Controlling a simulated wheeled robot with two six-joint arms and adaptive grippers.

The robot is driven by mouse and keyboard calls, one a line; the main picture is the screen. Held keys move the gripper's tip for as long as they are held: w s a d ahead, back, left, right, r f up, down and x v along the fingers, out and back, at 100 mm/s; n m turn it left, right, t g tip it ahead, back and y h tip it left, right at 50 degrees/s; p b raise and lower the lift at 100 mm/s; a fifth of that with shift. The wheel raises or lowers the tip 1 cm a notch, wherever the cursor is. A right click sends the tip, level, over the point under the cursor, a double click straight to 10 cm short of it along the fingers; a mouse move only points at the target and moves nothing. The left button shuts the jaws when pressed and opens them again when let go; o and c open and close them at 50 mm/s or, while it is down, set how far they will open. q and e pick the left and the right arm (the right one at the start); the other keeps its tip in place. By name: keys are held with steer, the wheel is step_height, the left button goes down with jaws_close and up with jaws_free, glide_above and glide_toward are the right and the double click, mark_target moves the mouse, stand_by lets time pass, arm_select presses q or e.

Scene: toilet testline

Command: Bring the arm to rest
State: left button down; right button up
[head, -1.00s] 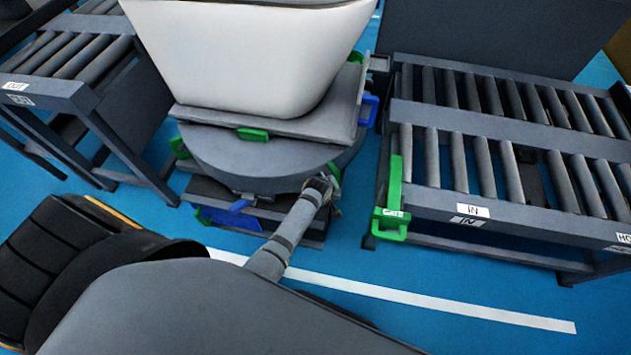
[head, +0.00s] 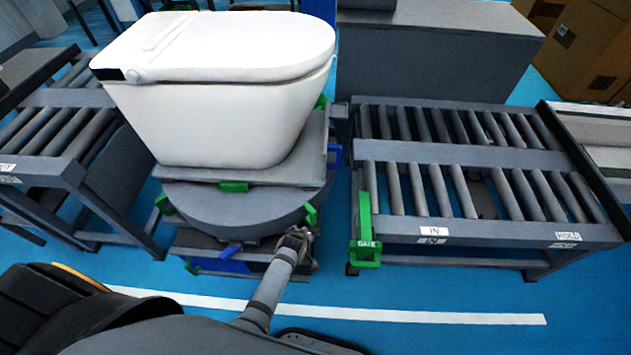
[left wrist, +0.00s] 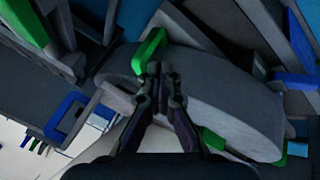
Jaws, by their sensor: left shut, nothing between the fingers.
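My left gripper (head: 298,236) is at the front right of the round grey turntable (head: 240,208), just below a green handle (head: 311,215) on its rim. In the left wrist view, my left gripper (left wrist: 158,70) has its fingers together and empty, with the tips by a green handle (left wrist: 150,50); I cannot tell whether they touch it. The turntable's side (left wrist: 215,100) lies behind the fingers. My right gripper is not in view.
A white toilet (head: 220,90) stands on a plate above the turntable. A roller conveyor (head: 470,235) with a green gate handle (head: 365,250) is at the right. Another roller conveyor (head: 40,175) is at the left. Blue floor (head: 440,290) is clear in front.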

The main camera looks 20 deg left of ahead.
arm_select(q)
steer(key=s+a+f+m+g+p, duration=0.1)
steer(key=s+a+f+m+g, duration=0.1)
steer(key=s, duration=1)
steer(key=s+a+f+m+g+p, duration=0.2)
steer(key=s+a+f+m, duration=0.2)
steer(key=s+f, duration=0.5)
steer(key=s+a+f+m+g+p, duration=0.2)
steer(key=s+a+f+m, duration=0.2)
steer(key=s, duration=1.2)
steer(key=shift+s+a+f, duration=0.3)
steer(key=shift+a+f, duration=0.4)
steer(key=shift+a, duration=0.4)
